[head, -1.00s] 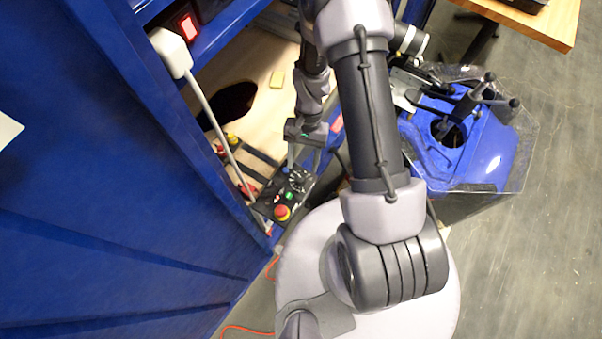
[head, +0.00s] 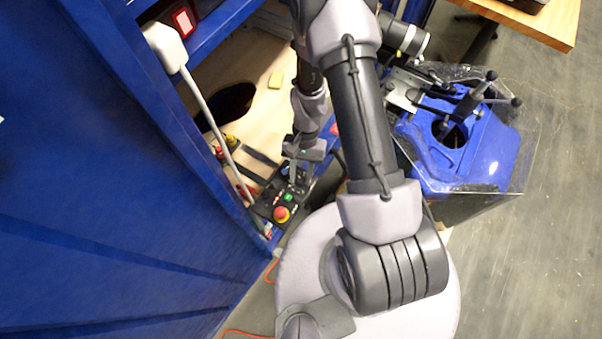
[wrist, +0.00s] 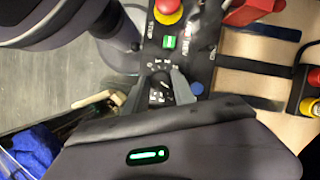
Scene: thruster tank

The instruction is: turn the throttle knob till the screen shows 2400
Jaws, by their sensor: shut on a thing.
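The black control panel (head: 266,207) stands below the arm in the head view and also shows in the wrist view (wrist: 200,55). The throttle knob (wrist: 160,92) sits on it with a printed scale around it. My gripper (wrist: 163,76) points down at the panel with one finger on each side of the knob, shut on it. In the head view my gripper (head: 292,180) reaches the panel and hides the knob. I see no readable screen or number in either view.
A red emergency stop (head: 282,213) and a green button (head: 288,197) are on the same panel, close to the knob. A blue button (wrist: 197,88) is beside my finger. A blue machine (head: 460,150) with a clear guard stands to the right.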

